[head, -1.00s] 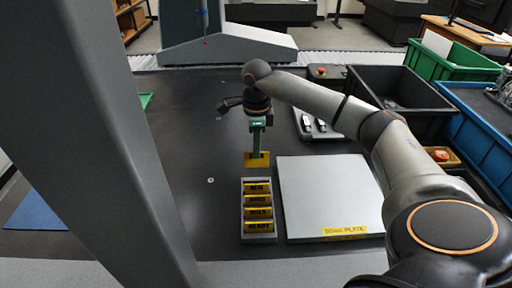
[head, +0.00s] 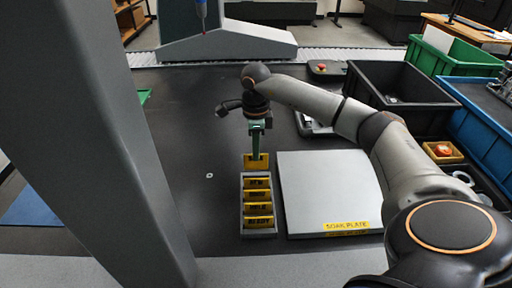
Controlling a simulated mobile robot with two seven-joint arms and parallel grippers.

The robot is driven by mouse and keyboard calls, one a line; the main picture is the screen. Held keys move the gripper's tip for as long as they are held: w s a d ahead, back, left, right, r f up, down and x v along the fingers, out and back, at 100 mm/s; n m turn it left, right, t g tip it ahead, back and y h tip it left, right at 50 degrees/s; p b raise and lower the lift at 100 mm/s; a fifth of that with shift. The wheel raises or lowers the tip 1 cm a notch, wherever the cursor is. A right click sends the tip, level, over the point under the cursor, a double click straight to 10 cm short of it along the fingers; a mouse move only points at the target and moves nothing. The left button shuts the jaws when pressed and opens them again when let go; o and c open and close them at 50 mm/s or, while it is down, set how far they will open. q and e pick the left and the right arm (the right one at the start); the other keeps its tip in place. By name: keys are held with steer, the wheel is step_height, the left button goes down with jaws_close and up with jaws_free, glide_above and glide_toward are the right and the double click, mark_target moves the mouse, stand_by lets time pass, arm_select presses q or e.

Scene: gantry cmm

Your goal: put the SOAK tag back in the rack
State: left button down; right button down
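My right gripper (head: 256,150) points down and is shut on a yellow tag (head: 255,161), whose lettering I cannot read. The tag hangs upright at the far end of the grey rack (head: 260,233). I cannot tell whether it is inside the rack's end slot or just above it. Several yellow tags with dark lettering stand in a row in the rack; the nearest one (head: 258,221) seems to read READY. My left gripper is not in view.
A pale soak plate (head: 328,190) lies close right of the rack. Black (head: 400,88), green and blue bins stand at the right. A grey upright (head: 90,130) fills the left.

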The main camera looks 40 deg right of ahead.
mark_target(249, 164)
steer(key=shift+f, duration=0.5)
steer(key=shift+f, duration=0.15)
stand_by(0.5)
steer(key=shift+f, duration=0.35)
stand_by(0.4)
steer(key=shift+f, duration=0.25)
steer(key=shift+f, duration=0.2)
stand_by(0.4)
steer(key=shift+f, duration=0.1)
steer(key=shift+f+b, duration=0.25)
steer(key=shift+b, duration=0.05)
